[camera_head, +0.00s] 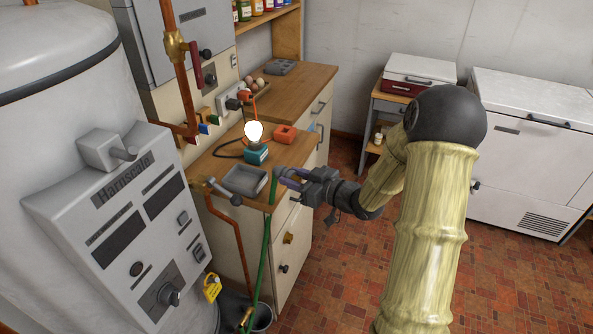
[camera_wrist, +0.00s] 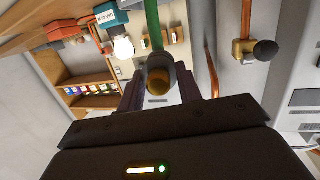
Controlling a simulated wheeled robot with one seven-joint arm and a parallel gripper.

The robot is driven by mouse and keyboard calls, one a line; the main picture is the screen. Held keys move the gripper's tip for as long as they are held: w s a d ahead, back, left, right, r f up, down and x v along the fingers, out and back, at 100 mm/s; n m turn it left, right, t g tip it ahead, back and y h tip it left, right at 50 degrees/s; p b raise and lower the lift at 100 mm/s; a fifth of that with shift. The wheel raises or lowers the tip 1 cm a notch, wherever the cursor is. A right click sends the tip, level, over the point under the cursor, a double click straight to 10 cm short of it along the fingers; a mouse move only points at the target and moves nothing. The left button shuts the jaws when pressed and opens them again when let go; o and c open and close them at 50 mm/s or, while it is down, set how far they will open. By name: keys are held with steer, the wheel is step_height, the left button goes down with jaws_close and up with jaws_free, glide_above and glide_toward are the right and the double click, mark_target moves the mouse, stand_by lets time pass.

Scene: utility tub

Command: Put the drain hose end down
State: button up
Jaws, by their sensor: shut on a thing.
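The drain hose (camera_head: 265,250) is green and runs from my gripper down the cabinet's front left corner toward a grey bucket (camera_head: 263,318) on the floor. My gripper (camera_head: 284,182) is shut on the hose end, in front of the worktop's front edge. In the wrist view the hose end (camera_wrist: 158,80) sits between the two fingers (camera_wrist: 160,92), its round brass-coloured opening facing the camera. The green hose (camera_wrist: 152,22) leads away from it toward the top of that view. The hose's lower part near the bucket is partly hidden.
A grey tray (camera_head: 245,181), a lit bulb (camera_head: 254,132) on a teal base (camera_head: 257,155) and an orange block (camera_head: 285,135) stand on the worktop. A copper pipe (camera_head: 232,230) and a white boiler (camera_head: 60,120) are at left. Tiled floor (camera_head: 325,270) is clear at right.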

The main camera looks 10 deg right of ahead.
step_height(320, 180, down, 15)
steer(key=s+d+m+t+h, duration=0.1)
steer(key=m+t+h, duration=0.2)
steer(key=m+h, duration=0.1)
steer(key=shift+s+m+h, duration=0.4)
steer(key=shift+h, duration=0.5)
steer(key=shift+r, duration=0.1)
